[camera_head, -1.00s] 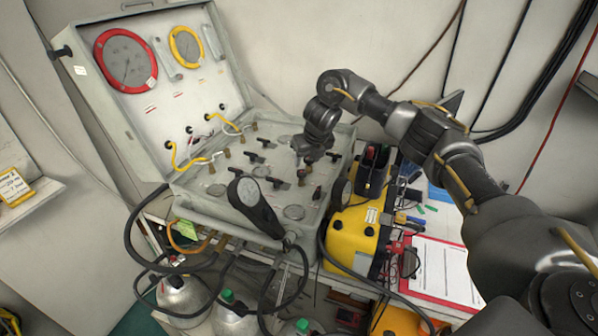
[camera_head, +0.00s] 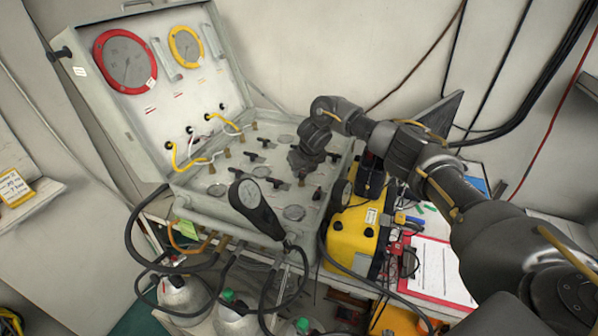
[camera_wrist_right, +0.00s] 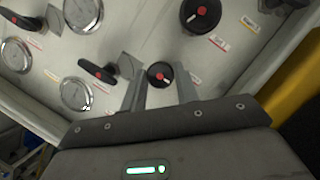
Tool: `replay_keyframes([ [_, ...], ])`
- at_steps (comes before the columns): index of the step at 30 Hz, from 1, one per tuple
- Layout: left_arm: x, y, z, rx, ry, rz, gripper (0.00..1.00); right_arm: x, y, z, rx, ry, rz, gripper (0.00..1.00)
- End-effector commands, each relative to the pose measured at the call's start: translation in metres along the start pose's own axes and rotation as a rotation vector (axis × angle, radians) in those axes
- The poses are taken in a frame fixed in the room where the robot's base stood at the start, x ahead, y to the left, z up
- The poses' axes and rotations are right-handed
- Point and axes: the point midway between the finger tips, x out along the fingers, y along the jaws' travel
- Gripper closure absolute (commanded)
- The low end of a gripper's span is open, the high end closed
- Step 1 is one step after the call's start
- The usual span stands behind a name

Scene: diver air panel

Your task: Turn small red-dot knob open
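The small round black knob with a red dot (camera_wrist_right: 160,75) stands on the grey panel (camera_wrist_right: 130,20) in the right wrist view. My right gripper (camera_wrist_right: 159,88) is open, with one finger to each side of this knob at its near edge. I cannot tell if the fingers touch it. In the head view my right gripper (camera_head: 303,166) is over the right part of the panel and points down. There the small knob cannot be made out behind it. My left gripper is not in view.
A larger red-dot knob (camera_wrist_right: 200,15) and a black lever handle (camera_wrist_right: 98,72) are close to the gripper. Round dials (camera_wrist_right: 76,94) lie to the left. A handheld black gauge (camera_head: 250,202) leans at the panel's front edge. A yellow box (camera_head: 355,235) stands to the right.

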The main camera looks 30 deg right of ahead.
Motion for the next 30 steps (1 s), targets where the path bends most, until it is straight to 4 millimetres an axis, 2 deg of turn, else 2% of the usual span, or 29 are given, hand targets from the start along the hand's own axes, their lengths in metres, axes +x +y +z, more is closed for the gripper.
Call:
replay_keyframes([
  [1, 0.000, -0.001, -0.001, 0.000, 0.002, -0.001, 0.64, 0.000, 0.001, 0.000, -0.001, 0.000, 0.002, 0.83],
  [3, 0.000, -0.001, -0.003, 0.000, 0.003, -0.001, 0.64, 0.000, 0.001, 0.000, -0.001, 0.000, 0.002, 0.92],
  [4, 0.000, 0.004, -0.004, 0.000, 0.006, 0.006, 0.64, -0.001, 0.018, -0.001, -0.007, -0.001, 0.004, 0.92],
  [5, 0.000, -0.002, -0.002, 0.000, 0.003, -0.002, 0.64, -0.001, 0.013, -0.001, -0.004, 0.000, 0.005, 0.92],
  [11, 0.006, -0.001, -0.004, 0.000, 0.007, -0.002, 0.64, 0.002, 0.004, -0.001, -0.027, 0.000, 0.015, 0.92],
  [17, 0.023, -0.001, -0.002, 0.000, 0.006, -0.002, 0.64, 0.004, 0.002, -0.001, -0.112, -0.003, 0.051, 0.92],
  [24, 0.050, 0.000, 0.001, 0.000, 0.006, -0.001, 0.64, 0.004, -0.001, -0.001, -0.296, -0.004, 0.126, 0.92],
  [30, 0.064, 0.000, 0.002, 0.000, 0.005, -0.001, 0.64, 0.002, -0.002, 0.001, -0.471, -0.005, 0.198, 0.92],
])
